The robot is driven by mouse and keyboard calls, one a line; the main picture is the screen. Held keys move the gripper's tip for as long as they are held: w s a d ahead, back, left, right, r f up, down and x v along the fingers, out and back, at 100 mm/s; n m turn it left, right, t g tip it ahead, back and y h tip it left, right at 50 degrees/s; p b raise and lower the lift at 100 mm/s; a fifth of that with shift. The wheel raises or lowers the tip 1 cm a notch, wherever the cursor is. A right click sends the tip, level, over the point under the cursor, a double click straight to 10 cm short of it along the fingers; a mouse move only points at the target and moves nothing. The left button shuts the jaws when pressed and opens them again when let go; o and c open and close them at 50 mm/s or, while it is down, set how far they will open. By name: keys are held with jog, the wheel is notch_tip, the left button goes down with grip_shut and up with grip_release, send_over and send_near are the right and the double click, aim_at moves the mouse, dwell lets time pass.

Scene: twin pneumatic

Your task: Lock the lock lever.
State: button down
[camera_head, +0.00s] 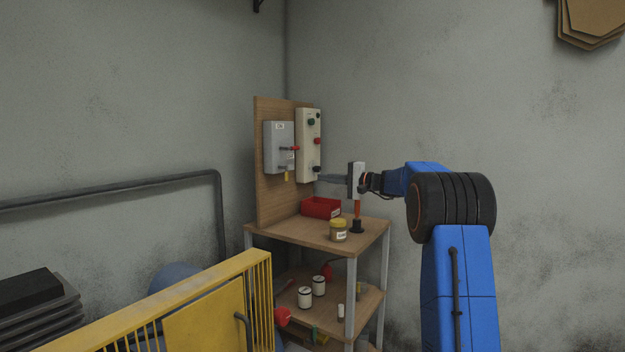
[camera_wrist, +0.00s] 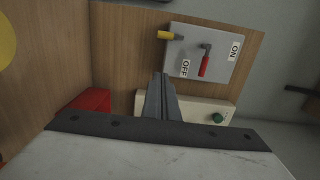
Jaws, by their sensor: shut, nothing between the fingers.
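A grey switch box (camera_head: 278,147) is mounted on an upright wooden board. It carries a red-handled lever (camera_head: 290,148) pointing right and a yellow-gripped lever (camera_head: 286,175) hanging at its lower end. The wrist view shows the box (camera_wrist: 190,50) turned sideways, with the red lever (camera_wrist: 204,66) near the OFF label and the yellow lever (camera_wrist: 167,35) beyond the edge. No label marks either as the lock lever. My gripper (camera_head: 321,179) is shut and empty, near the lower end of the beige panel, right of the box. Its fingers (camera_wrist: 161,80) point toward the box, apart from both levers.
The beige control panel (camera_head: 308,150) with several knobs stands beside the box. A red bin (camera_head: 321,207), a yellow-lidded jar (camera_head: 338,231) and an orange-handled item (camera_head: 357,213) are on the wooden shelf (camera_head: 300,236) below. A yellow railing (camera_head: 200,303) stands at front left.

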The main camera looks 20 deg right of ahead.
jog(key=w+a, duration=0.5)
jog(key=a, duration=0.4)
jog(key=shift+w+a, duration=0.2)
